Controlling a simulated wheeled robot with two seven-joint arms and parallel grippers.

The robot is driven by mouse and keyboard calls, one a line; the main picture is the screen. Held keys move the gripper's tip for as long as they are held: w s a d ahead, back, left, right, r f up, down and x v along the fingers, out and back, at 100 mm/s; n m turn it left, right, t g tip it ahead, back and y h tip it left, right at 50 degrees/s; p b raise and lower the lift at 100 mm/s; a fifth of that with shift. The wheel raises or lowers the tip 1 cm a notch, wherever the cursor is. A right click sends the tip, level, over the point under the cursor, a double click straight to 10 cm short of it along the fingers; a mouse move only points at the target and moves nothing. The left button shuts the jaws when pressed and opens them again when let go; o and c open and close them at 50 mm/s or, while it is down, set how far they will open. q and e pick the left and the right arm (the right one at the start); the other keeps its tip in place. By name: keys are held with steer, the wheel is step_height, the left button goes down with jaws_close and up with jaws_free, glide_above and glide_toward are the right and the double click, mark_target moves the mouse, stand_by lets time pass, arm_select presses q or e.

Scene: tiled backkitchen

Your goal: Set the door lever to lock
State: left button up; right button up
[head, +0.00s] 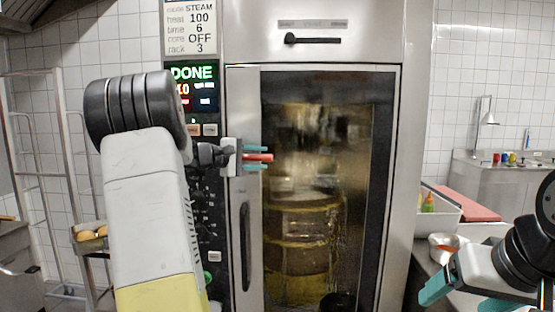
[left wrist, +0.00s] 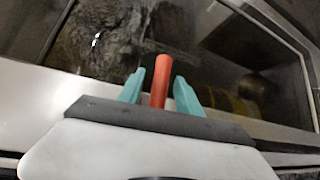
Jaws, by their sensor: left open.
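The door lever (head: 313,39) is a dark horizontal bar on the steel panel above the oven door, its thicker end at the left. Small labels above it are too small to read. My left gripper (head: 258,157) is open, below and left of the lever, in front of the oven door's (head: 380,95) left side and apart from the lever. A red rod (left wrist: 160,82) stands between its teal fingers, with gaps on both sides. My right gripper (head: 468,292) is open at the lower right, away from the lever.
A long vertical door handle (head: 245,245) is below my left gripper. The control panel (head: 193,90) at the left reads DONE. Space before the lever looks clear.

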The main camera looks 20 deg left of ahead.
arm_select(q)
steer(key=shift+w+d, duration=0.1)
jaws_close()
stand_by(1.4)
